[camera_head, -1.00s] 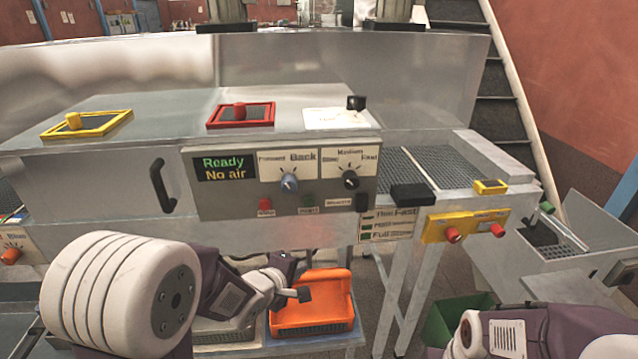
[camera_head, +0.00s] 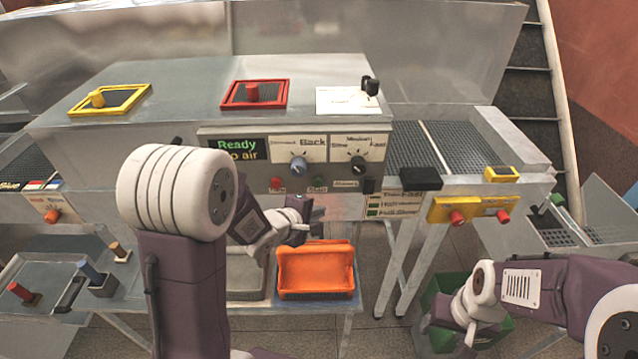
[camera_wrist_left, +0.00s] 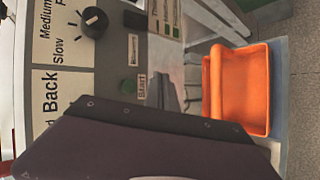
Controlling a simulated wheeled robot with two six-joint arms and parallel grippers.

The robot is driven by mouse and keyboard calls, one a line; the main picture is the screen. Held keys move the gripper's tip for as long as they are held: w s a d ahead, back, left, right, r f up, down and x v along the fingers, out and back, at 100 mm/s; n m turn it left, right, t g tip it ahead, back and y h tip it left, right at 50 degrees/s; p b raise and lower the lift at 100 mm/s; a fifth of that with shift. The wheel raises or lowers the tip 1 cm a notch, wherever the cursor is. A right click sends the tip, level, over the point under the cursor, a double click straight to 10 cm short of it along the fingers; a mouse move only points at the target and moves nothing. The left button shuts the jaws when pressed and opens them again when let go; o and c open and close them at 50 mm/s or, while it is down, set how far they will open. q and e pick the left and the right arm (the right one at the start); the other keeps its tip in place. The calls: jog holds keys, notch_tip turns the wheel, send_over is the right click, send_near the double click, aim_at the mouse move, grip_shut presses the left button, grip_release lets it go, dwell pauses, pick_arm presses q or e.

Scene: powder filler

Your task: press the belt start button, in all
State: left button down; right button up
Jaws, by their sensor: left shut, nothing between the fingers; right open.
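The grey control panel (camera_head: 285,143) faces me on the front of the steel machine. Its small green button (camera_head: 319,184) sits on the lower edge beside a red button (camera_head: 277,184). My left gripper (camera_head: 305,207) is shut and empty, just below the panel near the green button; a gap or contact cannot be told. My right gripper (camera_head: 462,322) is open at the lower right, far from the panel, its fingers partly unclear.
Two knobs (camera_head: 298,166) sit above the buttons, and the display reads "Ready". An orange tray (camera_head: 316,270) stands on the low shelf under the panel. A yellow box with red buttons (camera_head: 470,210) is on the right. A green bin (camera_head: 440,290) stands behind my right gripper.

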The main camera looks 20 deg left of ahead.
aim_at(317, 182)
pick_arm(q)
jog(key=w+a+p, duration=0.2)
jog(key=w, duration=0.4)
jog(key=shift+w+a, duration=0.15)
jog(key=shift+w, duration=0.1)
dwell(0.3)
dwell(1.4)
jog(key=shift+w+a+p, duration=0.1)
jog(key=shift+w+p, duration=0.3)
jog(key=shift+p, duration=0.3)
